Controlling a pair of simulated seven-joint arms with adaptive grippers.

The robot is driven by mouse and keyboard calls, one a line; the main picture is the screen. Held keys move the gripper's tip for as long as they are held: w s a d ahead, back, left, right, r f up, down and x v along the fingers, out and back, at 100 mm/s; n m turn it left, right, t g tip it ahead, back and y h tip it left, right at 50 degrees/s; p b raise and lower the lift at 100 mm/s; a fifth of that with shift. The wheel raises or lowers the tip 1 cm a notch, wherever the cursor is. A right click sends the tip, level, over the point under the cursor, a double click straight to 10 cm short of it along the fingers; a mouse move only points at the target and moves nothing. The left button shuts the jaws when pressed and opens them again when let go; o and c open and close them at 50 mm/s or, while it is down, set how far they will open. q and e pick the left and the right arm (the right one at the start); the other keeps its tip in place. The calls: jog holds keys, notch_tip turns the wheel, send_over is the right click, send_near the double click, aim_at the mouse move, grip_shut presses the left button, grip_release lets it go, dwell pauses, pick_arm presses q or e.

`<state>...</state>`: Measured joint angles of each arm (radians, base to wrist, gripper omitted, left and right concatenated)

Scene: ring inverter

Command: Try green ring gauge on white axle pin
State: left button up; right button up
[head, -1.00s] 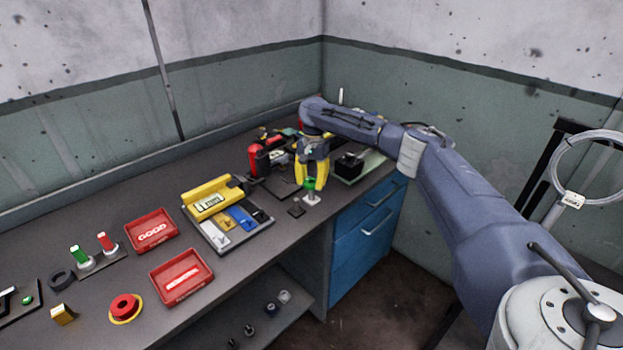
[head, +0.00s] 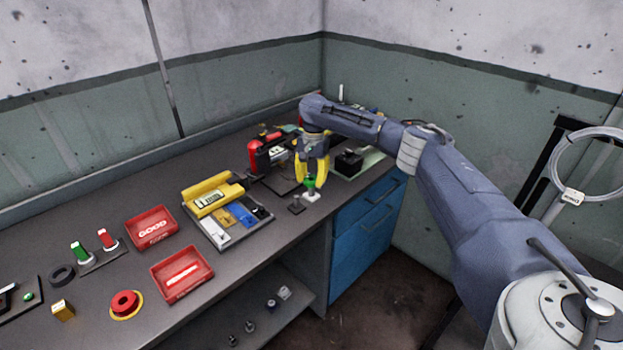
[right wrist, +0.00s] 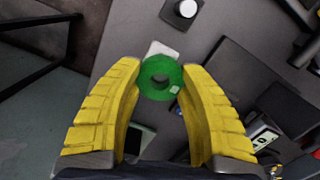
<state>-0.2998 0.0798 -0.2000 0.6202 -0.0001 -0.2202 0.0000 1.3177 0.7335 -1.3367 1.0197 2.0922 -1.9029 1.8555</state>
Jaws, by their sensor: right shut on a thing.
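The green ring gauge (head: 309,183) is between the yellow fingertips of my right gripper (head: 311,178). In the right wrist view my right gripper (right wrist: 160,85) is shut on the ring (right wrist: 150,90), and its hole faces the camera. A small white stand (head: 311,197) is just below the ring; part of it shows past the ring in the right wrist view (right wrist: 160,49). I cannot tell whether ring and stand touch. A white round top (right wrist: 187,8) on a dark block may be the white axle pin; I cannot be sure. My left gripper is out of view.
A small dark plate (head: 296,208) lies beside the white stand. A black box (head: 349,161), a red device (head: 260,157) and a tray with a yellow gauge (head: 248,228) are nearby. Two red bins (head: 152,227) (head: 183,273) stand left. The bench's front edge is close.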

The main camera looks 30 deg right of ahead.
jog(key=shift+f, duration=0.4)
dwell(1.3)
jog(key=shift+r, duration=0.1)
jog(key=shift+r, duration=2.6)
